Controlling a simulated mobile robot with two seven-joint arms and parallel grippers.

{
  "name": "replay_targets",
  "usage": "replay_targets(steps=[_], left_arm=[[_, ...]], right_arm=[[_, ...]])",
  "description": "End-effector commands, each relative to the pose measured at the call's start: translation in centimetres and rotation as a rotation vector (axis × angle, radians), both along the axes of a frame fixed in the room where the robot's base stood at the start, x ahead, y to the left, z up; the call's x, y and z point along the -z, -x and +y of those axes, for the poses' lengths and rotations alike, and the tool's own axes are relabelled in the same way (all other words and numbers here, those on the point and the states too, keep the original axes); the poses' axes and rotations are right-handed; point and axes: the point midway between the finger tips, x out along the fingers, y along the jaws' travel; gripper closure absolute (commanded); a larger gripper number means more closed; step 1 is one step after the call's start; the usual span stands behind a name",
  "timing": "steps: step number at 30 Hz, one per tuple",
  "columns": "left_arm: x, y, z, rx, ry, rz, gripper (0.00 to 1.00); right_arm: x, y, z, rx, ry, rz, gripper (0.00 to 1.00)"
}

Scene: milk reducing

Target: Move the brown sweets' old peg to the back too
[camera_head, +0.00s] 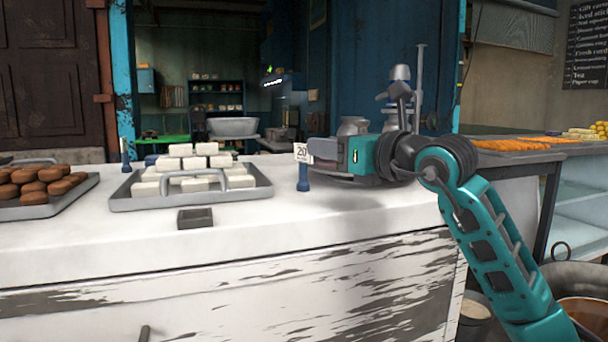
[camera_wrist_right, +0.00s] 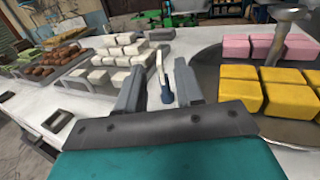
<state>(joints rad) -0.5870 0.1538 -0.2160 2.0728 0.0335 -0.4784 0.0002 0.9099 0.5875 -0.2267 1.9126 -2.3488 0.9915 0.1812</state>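A blue peg (camera_head: 303,176) bearing a white card marked 20 (camera_head: 301,153) stands upright on the white counter, right of the white sweets' tray (camera_head: 262,190). A second blue peg (camera_head: 125,155), with no card visible, stands at the back between the brown and white sweets. My right gripper (camera_head: 312,156) is level with the carded peg. In the right wrist view, its two fingers (camera_wrist_right: 160,82) are apart, with the carded peg (camera_wrist_right: 167,92) showing in the gap, clear of both fingers. Brown sweets (camera_head: 38,181) lie on a tray at the left. My left gripper is not in view.
A small dark grey box (camera_head: 195,218) sits near the front of the counter (camera_head: 285,237). In the right wrist view, pink sweets (camera_wrist_right: 268,47) and yellow sweets (camera_wrist_right: 285,97) lie on a round pan (camera_wrist_right: 208,68) close right of the gripper. The counter's front strip is mostly clear.

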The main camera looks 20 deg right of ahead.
Motion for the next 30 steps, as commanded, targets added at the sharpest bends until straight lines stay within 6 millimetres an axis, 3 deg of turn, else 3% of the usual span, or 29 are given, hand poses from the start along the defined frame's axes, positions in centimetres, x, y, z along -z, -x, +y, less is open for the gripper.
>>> replay_targets(steps=[18,26,30], left_arm=[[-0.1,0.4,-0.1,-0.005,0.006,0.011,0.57],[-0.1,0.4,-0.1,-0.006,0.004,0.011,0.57],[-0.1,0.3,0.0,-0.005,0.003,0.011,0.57]], right_arm=[[0.7,-5.9,2.8,0.000,0.000,0.002,0.64],[0.7,-6.1,2.9,0.000,0.000,0.001,0.64],[0.7,-6.1,2.9,0.000,0.001,0.002,0.76]])
